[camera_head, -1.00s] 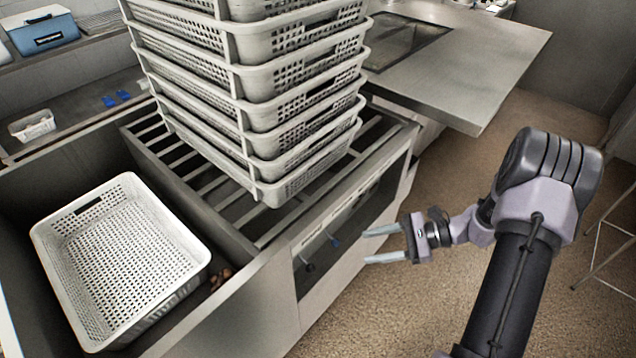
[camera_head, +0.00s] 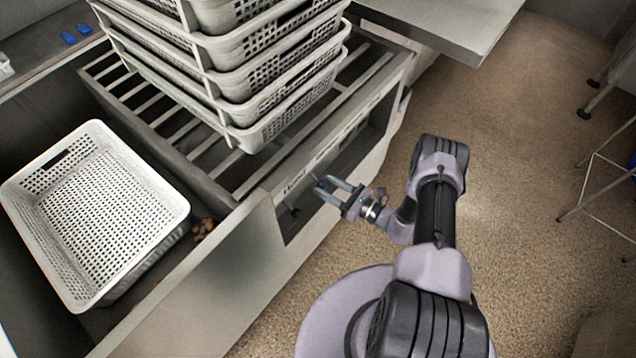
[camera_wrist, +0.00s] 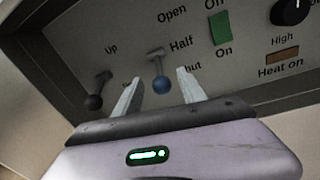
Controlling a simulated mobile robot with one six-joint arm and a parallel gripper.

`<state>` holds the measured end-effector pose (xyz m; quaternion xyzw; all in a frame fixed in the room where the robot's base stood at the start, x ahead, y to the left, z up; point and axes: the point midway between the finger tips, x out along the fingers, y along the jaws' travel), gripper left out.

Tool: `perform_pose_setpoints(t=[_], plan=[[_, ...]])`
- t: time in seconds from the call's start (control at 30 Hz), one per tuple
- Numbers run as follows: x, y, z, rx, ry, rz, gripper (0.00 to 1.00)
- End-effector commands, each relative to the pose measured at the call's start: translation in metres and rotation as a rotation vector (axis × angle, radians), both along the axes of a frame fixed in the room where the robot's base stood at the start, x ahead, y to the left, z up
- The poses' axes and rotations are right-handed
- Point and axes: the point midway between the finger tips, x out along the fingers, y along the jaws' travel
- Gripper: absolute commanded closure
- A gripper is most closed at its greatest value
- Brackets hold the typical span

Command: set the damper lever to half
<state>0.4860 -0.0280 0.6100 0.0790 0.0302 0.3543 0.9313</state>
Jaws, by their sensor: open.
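The damper lever (camera_wrist: 159,80) has a grey stem and a blue knob, beside the labels Open, Half and Shut in the wrist view. Its stem slants down from its mount, with the knob around the height of Shut; the exact setting is hard to tell. My gripper (camera_wrist: 158,76) is open, one finger on each side of the blue knob, with no clear contact. The right finger partly covers the word Shut. In the head view my gripper (camera_head: 328,188) is at the front panel, and the blue knob cannot be made out there.
A black-knobbed lever (camera_wrist: 95,93) sits left of my fingers, below the label Up. A green switch (camera_wrist: 219,27), a black dial (camera_wrist: 290,10) and a Heat on lamp (camera_wrist: 282,56) are to the right. Stacked baskets (camera_head: 287,122) stand on the slatted rack above.

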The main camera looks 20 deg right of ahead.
Motion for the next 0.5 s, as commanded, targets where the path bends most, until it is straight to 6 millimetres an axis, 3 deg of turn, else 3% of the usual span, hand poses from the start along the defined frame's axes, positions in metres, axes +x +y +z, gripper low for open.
perform_pose_setpoints(t=[0.2, 0.5], plan=[[0.023, 0.02, -0.001, 0.0, 0.0, 0.002, 0.52], [0.027, 0.023, 0.001, 0.0, 0.0, -0.001, 0.52]])
